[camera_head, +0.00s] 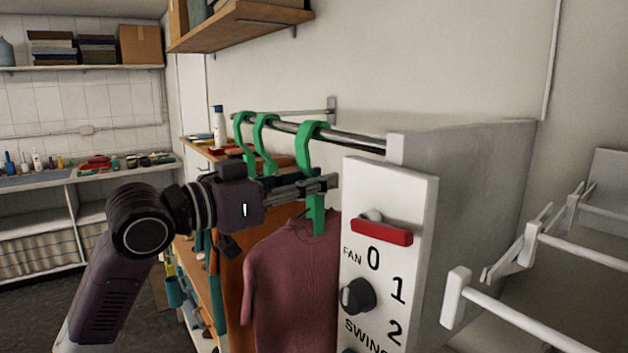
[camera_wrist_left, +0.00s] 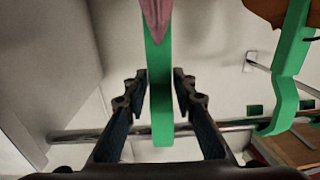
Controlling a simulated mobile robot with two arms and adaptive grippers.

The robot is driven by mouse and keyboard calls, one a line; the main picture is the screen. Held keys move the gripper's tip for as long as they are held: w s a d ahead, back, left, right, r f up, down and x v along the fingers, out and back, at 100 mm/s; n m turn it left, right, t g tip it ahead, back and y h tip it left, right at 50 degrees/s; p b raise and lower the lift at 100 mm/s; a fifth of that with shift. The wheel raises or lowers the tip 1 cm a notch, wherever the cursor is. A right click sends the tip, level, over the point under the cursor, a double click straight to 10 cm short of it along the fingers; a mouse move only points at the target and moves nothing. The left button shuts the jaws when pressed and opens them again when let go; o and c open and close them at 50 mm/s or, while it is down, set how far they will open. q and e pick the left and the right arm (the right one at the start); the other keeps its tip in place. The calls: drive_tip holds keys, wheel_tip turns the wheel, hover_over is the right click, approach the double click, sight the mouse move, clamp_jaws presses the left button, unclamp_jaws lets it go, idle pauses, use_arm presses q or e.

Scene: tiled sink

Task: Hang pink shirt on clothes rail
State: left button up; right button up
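The pink shirt (camera_head: 291,285) hangs upright from a green hanger (camera_head: 304,150) beside the white control panel. This hanger's hook is at the clothes rail (camera_head: 352,138) and appears to pass over it; whether its weight rests there I cannot tell. My left gripper (camera_head: 322,185) is at the hanger's stem, just above the shirt's collar. In the left wrist view the fingertips (camera_wrist_left: 161,84) close in on both sides of the green hanger (camera_wrist_left: 161,112), with a bit of pink cloth (camera_wrist_left: 156,14) above. My right gripper is not in view.
Two more green hangers (camera_head: 264,140) hang on the rail to the left, one with an orange garment (camera_head: 232,285). The white panel (camera_head: 388,200) with a red switch stands close right of the shirt. A white drying rack (camera_head: 530,240) is at the far right. Shelves stand behind.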

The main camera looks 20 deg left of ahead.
use_arm(q)
drive_tip(key=shift+s+a, duration=0.2)
drive_tip(key=v, duration=1.1)
drive_tip(key=shift+s, duration=0.25)
